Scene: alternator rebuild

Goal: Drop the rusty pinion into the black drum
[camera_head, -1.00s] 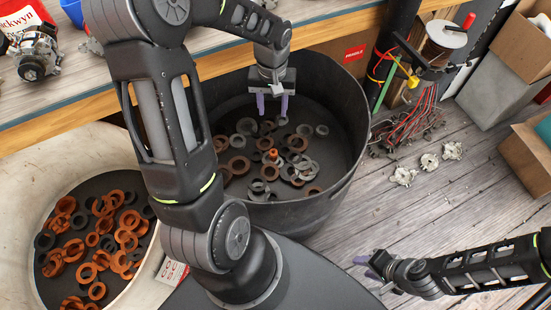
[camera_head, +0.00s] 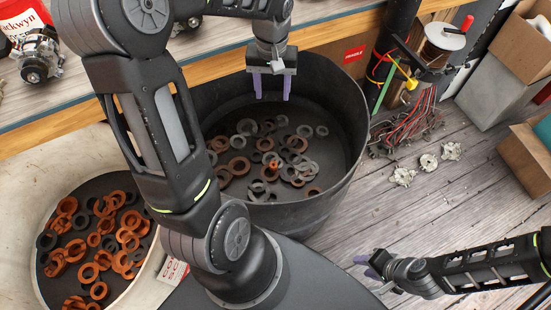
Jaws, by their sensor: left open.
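The black drum (camera_head: 338,195) stands on the floor in front of the workbench. Several grey and rusty rings lie on its bottom. A small orange-brown piece that looks like the rusty pinion (camera_head: 273,165) lies among those rings, inside the drum. My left gripper (camera_head: 272,92) is open and empty over the back part of the drum, above the rings, its purple fingers pointing down. My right gripper (camera_head: 366,265) is low at the lower right, over the wooden floor and away from the drum; its purple fingers are small and partly hidden.
A pale drum (camera_head: 25,165) with rusty and dark rings stands at the lower left. The workbench (camera_head: 215,45) runs behind, with an alternator (camera_head: 36,58) on it. A wire spool stand (camera_head: 440,45), loose wires and cardboard boxes (camera_head: 525,45) are at the right.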

